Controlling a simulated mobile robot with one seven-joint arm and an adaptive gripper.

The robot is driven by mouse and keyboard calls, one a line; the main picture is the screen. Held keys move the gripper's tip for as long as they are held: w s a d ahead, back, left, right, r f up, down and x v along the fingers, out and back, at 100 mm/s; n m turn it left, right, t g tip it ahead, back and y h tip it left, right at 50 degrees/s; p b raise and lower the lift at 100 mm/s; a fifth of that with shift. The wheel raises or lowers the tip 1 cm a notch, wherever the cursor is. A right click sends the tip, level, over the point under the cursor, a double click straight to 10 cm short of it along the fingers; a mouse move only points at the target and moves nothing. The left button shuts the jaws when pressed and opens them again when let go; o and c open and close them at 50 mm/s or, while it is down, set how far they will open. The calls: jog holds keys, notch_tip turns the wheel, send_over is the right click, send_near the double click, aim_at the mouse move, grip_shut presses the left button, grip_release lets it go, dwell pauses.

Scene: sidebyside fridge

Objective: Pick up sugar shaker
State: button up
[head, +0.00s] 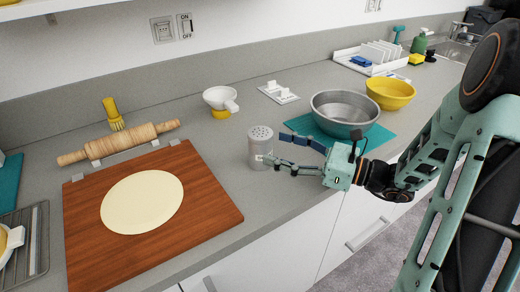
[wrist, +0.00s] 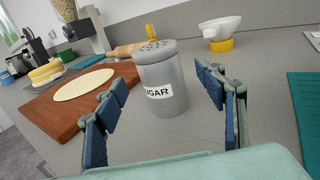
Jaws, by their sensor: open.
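The sugar shaker (head: 260,150) is a grey metal cylinder with a perforated top. It stands upright on the grey counter, just right of the wooden board. In the wrist view the shaker (wrist: 162,82) shows a white label, partly readable as "UGAR". My gripper (head: 272,148) comes in from the right, low over the counter. Its blue-padded fingers are open, and in the wrist view the gripper (wrist: 165,108) has one finger to each side of the shaker's line, with visible gaps. The shaker appears at or just beyond the fingertips; I cannot tell exactly how deep it sits between them.
A wooden board (head: 80,220) with flat dough (head: 142,202) lies left of the shaker. A steel bowl (head: 345,115) on a teal mat (head: 302,124) stands behind my gripper. A white-and-yellow dispenser (head: 220,101) and a rolling pin (head: 118,143) are farther back. The counter's front edge is close.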

aim_at(259, 143)
jog(key=shift+b+x, duration=0.3)
jog(key=shift+x, duration=2.75)
jog(key=shift+f, duration=0.1)
jog(key=c, duration=1.4)
